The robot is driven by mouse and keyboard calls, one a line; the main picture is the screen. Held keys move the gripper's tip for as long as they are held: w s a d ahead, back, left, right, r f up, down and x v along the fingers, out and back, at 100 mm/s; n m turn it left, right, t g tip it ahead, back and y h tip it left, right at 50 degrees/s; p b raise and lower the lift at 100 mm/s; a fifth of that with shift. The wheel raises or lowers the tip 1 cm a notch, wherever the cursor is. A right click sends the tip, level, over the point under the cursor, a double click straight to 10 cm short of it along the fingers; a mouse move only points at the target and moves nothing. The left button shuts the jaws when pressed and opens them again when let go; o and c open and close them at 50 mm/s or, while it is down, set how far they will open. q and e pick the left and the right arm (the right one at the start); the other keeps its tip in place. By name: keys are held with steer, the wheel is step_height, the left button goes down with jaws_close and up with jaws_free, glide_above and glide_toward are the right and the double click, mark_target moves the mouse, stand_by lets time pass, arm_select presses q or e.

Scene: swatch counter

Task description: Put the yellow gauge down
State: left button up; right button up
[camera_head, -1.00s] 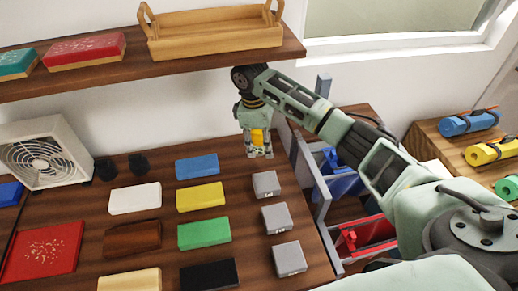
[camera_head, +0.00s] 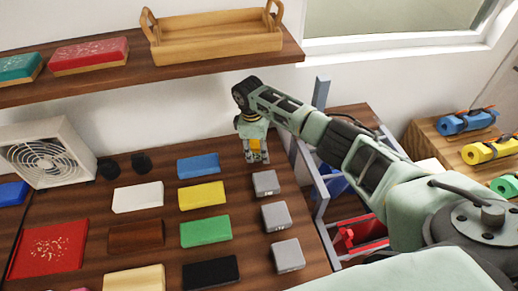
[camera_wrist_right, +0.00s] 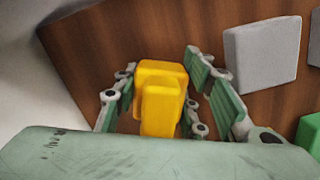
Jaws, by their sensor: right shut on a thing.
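The yellow gauge (camera_head: 255,144) is between the fingers of my right gripper (camera_head: 257,158), low over the back right part of the wooden counter (camera_head: 95,215). In the right wrist view the gauge (camera_wrist_right: 160,95) is a small yellow block with a narrower raised part, and the right gripper (camera_wrist_right: 165,105) is shut on it. The counter shows behind it there. I cannot tell whether the gauge touches the counter. My left gripper is not in view.
Grey blocks (camera_head: 265,183) stand in a column just in front of my right gripper. Yellow (camera_head: 202,195), blue (camera_head: 198,166) and green (camera_head: 205,231) blocks lie to their left. A shelf with a wooden tray (camera_head: 217,48) is above. A blue-grey rack (camera_head: 318,190) borders the counter's right edge.

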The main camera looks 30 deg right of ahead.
steer(key=shift+f, duration=0.15)
steer(key=o, duration=1)
steer(key=shift+r, duration=0.2)
steer(key=r, duration=0.2)
steer(key=r+b, duration=0.1)
steer(key=r, duration=0.4)
steer(key=shift+w+a+r, duration=0.2)
steer(key=shift+w+a, duration=0.1)
steer(key=shift+a, duration=0.05)
